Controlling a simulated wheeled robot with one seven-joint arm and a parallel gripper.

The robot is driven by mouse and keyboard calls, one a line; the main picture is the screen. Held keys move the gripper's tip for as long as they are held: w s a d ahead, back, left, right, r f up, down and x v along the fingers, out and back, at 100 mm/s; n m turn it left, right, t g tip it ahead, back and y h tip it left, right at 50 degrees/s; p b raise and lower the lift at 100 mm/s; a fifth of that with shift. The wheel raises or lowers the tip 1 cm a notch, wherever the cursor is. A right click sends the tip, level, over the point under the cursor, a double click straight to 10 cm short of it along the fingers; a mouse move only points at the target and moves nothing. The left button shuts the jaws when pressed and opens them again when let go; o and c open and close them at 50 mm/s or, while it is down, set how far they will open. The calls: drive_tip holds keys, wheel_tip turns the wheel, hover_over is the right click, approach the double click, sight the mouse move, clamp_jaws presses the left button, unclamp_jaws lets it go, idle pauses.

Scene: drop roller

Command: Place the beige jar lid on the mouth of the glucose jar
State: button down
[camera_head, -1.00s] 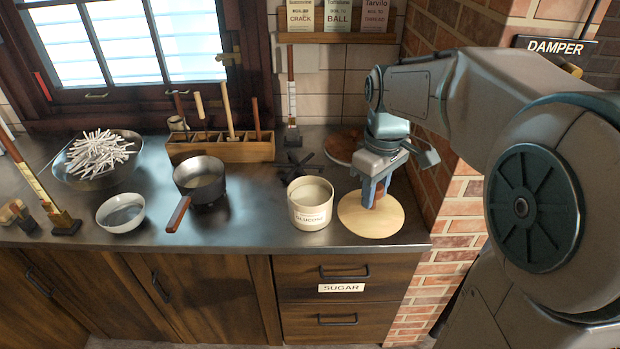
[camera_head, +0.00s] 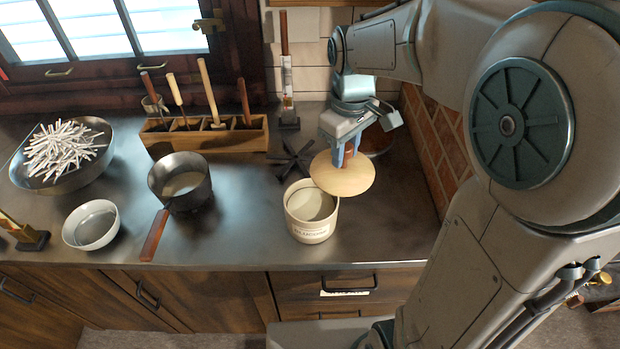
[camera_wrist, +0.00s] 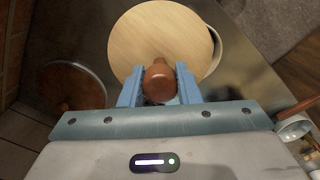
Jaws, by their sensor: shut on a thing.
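The beige jar lid (camera_head: 342,178) is a round pale wooden disc with a brown knob (camera_wrist: 158,82). My gripper (camera_head: 347,156) is shut on the knob and holds the lid up and to the right of the glucose jar. The cream glucose jar (camera_head: 311,228) stands upright and open on the counter, its label facing front. In the head view the lid's left edge overlaps the back right of the jar's mouth. In the wrist view the lid (camera_wrist: 150,35) hides most of the jar, and only a strip of its rim (camera_wrist: 216,52) shows on the right.
A black star-shaped trivet (camera_head: 291,160) lies behind the jar. A saucepan (camera_head: 180,186) and white bowl (camera_head: 91,225) stand to the left, a wooden tool rack (camera_head: 205,135) behind.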

sight(312, 174)
drive_tip(key=a+f, duration=0.1)
drive_tip(key=a, duration=0.1)
drive_tip(key=a+f, duration=0.1)
drive_tip(key=a, duration=0.1)
drive_tip(key=a+f+p, duration=0.1)
drive_tip(key=a+f, duration=0.1)
drive_tip(key=shift+s+a, duration=0.3)
drive_tip(key=shift+f+p, duration=0.35)
drive_tip(key=shift+f, duration=1.7)
drive_tip(key=shift+f+b, duration=0.3)
drive_tip(key=c, duration=1.1)
unclamp_jaws()
drive_tip(key=shift+r, duration=0.1)
drive_tip(key=shift+r, duration=0.15)
